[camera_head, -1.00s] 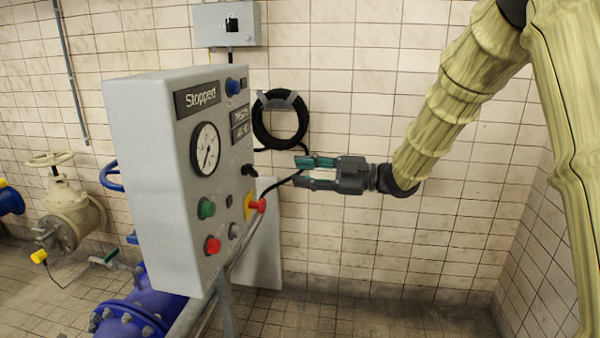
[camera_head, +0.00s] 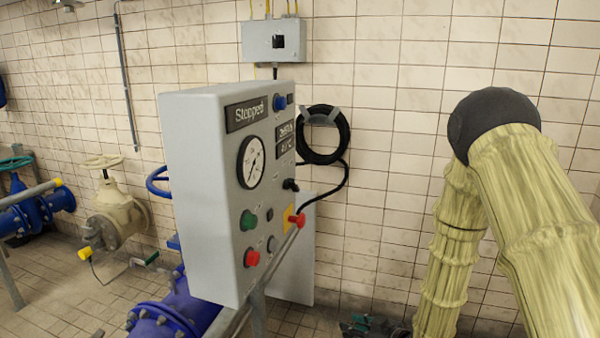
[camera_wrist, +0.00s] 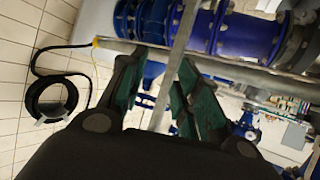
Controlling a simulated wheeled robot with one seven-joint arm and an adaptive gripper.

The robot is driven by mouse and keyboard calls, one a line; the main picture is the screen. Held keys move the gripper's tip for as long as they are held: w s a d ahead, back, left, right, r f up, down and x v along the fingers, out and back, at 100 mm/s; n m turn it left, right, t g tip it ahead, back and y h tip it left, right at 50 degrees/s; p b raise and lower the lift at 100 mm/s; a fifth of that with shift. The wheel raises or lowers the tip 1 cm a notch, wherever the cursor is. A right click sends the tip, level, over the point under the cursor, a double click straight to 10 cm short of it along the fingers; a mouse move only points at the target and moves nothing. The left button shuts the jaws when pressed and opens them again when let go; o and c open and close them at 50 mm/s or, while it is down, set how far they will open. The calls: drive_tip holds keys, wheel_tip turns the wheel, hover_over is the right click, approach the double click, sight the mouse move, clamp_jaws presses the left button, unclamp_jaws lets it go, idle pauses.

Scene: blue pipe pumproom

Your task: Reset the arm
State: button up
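My gripper (camera_head: 372,326) is low in the head view, at the bottom edge, right of the control box and partly cut off. In the wrist view my gripper (camera_wrist: 163,78) shows two green-padded fingers standing apart, with nothing held between them. A grey rail (camera_wrist: 176,75) shows behind the gap. My arm is folded, with its elbow high on the right of the head view and its forearm hanging down.
The grey control box (camera_head: 198,190) reads "Stopped" and has a gauge (camera_head: 251,162), a green button (camera_head: 248,220) and red buttons. A black hose coil (camera_head: 322,150) hangs on the tiled wall. Blue pipework (camera_head: 172,312) lies below. Wall space between coil and arm is clear.

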drive_tip(key=s+d+f+m+g+h, duration=0.2)
drive_tip(key=s+f+m, duration=0.1)
drive_tip(key=s+f, duration=0.55)
drive_tip(key=s+d+f+m+g+h, duration=0.2)
drive_tip(key=s+f, duration=0.6)
drive_tip(key=s, duration=0.1)
drive_tip(key=s+d+f+m+g+h, duration=0.1)
drive_tip(key=s+d+f+g, duration=0.1)
drive_tip(key=s, duration=0.9)
drive_tip(key=s+d+f+m+g+h, duration=0.1)
drive_tip(key=s+f+g, duration=0.3)
drive_tip(key=s, duration=0.8)
drive_tip(key=shift+s+d+f+m+h, duration=0.2)
drive_tip(key=shift+d+f+m+h, duration=0.2)
drive_tip(key=shift+m+h, duration=0.35)
